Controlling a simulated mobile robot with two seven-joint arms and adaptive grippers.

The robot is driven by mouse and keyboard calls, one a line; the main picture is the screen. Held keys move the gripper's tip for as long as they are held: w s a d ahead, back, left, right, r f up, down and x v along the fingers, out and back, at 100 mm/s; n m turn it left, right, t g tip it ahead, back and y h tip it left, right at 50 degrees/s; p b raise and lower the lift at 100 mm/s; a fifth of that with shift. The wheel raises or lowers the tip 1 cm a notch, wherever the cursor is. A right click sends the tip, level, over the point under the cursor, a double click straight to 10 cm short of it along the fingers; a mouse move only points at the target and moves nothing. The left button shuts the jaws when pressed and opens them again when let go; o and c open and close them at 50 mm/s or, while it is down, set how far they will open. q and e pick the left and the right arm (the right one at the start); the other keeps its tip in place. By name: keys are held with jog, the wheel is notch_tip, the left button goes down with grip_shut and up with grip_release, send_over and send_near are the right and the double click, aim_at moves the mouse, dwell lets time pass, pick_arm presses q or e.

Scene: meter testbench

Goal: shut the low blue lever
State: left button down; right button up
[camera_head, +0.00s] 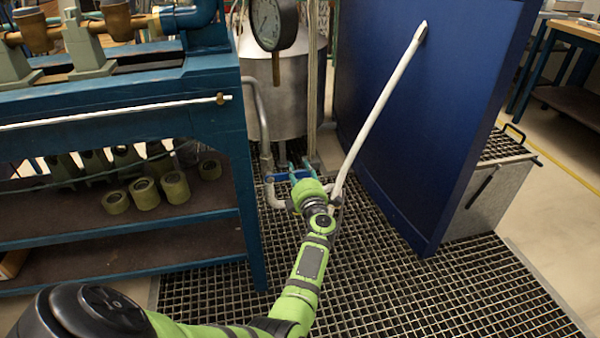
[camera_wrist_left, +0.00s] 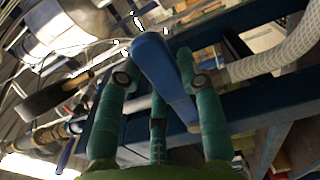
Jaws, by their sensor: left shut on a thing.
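The low blue lever (camera_head: 281,176) sits close above the floor grating, by the bent pipe at the foot of the steel tank. My left gripper (camera_head: 299,168) is at the lever, its green fingers reaching over it; the gripper body hides part of it. In the left wrist view the blue lever handle (camera_wrist_left: 163,75) lies between the teal fingers of the left gripper (camera_wrist_left: 161,80), which is shut on it. My right gripper is not in view.
A white hose (camera_head: 376,105) slants from the blue panel (camera_head: 425,110) down beside my left gripper. The blue bench (camera_head: 222,125) with shelves of round fittings stands to the left. The steel tank (camera_head: 285,100) is behind. The floor grating (camera_head: 400,280) in front is clear.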

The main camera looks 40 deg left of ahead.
pick_arm(q)
jog(key=shift+w+r, duration=0.1)
jog(key=shift+r, duration=0.15)
jog(key=c, duration=0.8)
grip_release()
jog(key=shift+f, duration=0.1)
jog(key=shift+f, duration=0.15)
